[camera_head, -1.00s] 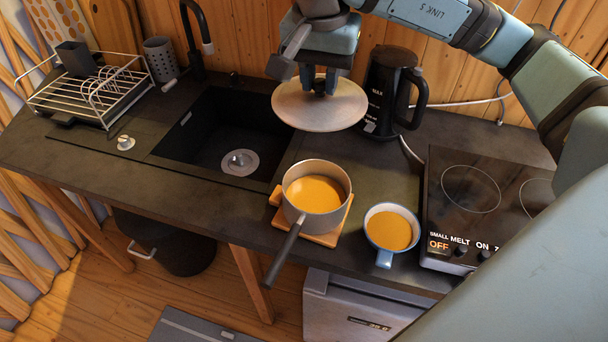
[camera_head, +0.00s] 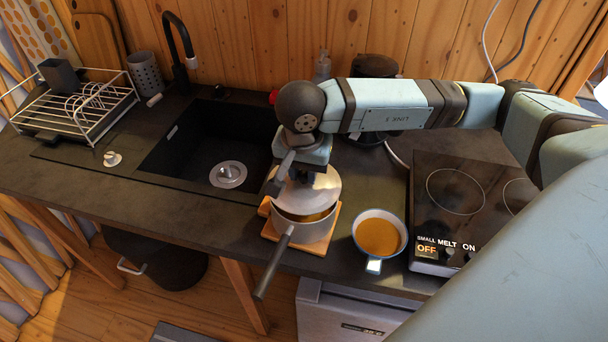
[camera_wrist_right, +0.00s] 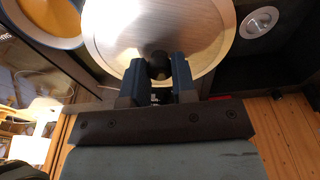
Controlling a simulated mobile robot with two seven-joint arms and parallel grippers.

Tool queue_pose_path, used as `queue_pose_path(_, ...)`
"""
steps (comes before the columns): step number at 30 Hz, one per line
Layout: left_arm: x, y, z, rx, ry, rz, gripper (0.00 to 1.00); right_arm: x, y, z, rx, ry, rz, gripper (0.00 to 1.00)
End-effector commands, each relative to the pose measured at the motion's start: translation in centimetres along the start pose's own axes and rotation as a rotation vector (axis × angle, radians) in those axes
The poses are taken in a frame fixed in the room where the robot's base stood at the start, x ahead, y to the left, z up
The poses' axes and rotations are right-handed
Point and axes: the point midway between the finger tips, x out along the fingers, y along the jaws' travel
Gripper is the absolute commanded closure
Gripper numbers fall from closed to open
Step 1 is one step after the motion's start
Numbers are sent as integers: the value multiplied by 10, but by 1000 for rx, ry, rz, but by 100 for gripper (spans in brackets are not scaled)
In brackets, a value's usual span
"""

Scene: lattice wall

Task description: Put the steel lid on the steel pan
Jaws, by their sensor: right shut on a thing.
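My right gripper (camera_head: 316,176) is above the pan, shut on the knob of the round steel lid (camera_head: 328,187). In the right wrist view the fingers (camera_wrist_right: 157,72) grip the dark knob below the lid's disc (camera_wrist_right: 150,25), and the pan is hidden. My left gripper is not in view.
A mug of orange liquid (camera_head: 379,237) stands right of the pan, near the hob (camera_head: 458,200). The sink (camera_head: 205,145) lies to the left, with a dish rack (camera_head: 78,105) beyond it. The kettle (camera_head: 375,66) behind is mostly hidden by my arm.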

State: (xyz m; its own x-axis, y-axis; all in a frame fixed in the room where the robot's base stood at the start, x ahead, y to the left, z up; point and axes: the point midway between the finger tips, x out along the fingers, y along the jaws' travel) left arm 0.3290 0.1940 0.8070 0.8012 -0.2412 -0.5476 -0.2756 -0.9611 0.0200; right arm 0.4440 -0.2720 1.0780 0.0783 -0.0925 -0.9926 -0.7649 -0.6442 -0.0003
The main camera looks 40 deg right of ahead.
Motion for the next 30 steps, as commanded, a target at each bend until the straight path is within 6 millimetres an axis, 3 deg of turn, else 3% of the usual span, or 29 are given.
queue_pose_path(4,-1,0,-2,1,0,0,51,19,0,3,0,-1,2,100)
queue_pose_path(26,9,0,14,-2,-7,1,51,32,0,4,0,1,0,100)
queue_pose_path(27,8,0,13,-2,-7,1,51,30,0,4,0,0,0,68)
queue_pose_path(30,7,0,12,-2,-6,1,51,30,0,4,0,0,0,49)
